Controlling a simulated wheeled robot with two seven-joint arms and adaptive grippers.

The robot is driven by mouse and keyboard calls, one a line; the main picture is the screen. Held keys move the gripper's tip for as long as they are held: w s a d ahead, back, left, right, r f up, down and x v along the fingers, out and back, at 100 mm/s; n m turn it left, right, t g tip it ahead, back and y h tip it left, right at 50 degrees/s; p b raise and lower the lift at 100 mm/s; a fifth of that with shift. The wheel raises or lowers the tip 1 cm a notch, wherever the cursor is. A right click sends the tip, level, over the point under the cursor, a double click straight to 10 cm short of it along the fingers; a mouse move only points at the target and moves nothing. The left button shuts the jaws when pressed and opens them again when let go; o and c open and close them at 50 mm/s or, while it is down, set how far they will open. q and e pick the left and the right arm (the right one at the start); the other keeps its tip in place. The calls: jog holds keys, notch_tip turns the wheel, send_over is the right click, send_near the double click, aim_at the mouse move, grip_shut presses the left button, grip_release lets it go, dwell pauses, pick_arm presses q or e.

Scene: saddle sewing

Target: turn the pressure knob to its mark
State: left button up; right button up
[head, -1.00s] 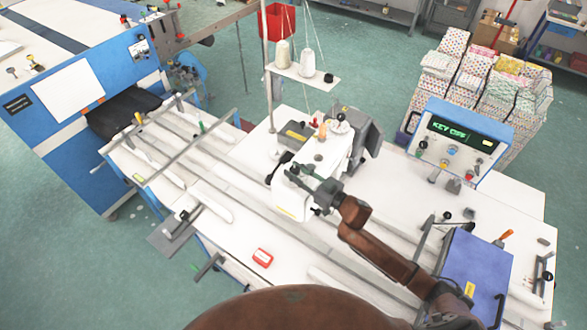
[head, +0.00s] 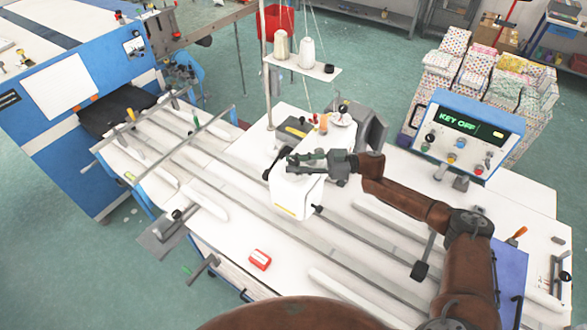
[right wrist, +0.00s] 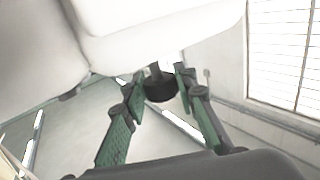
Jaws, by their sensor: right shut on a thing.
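The white sewing machine head (head: 297,196) stands at the middle of the white table. My right gripper (head: 292,162) is at the top of this head, with its arm reaching in from the right. In the right wrist view, the green fingers of my right gripper (right wrist: 160,80) are on either side of a black knob (right wrist: 160,88) on a short stem under the white machine housing (right wrist: 150,35). The gripper is shut on this knob. No mark on the knob is readable. In the head view the gripper hides the knob. My left gripper is not in view.
A blue control box (head: 466,135) reading "KEY OFF" stands at the back right. Thread cones (head: 306,52) stand on a shelf behind the machine. Long rails (head: 250,215) cross the table. A dark lever (head: 277,163) is close beside the gripper.

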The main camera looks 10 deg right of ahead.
dwell(0.5)
jog(key=o, duration=1.2)
jog(key=shift+a, duration=0.15)
jog(key=shift+c, duration=0.2)
jog(key=s+d, duration=0.2)
jog(key=d, duration=1)
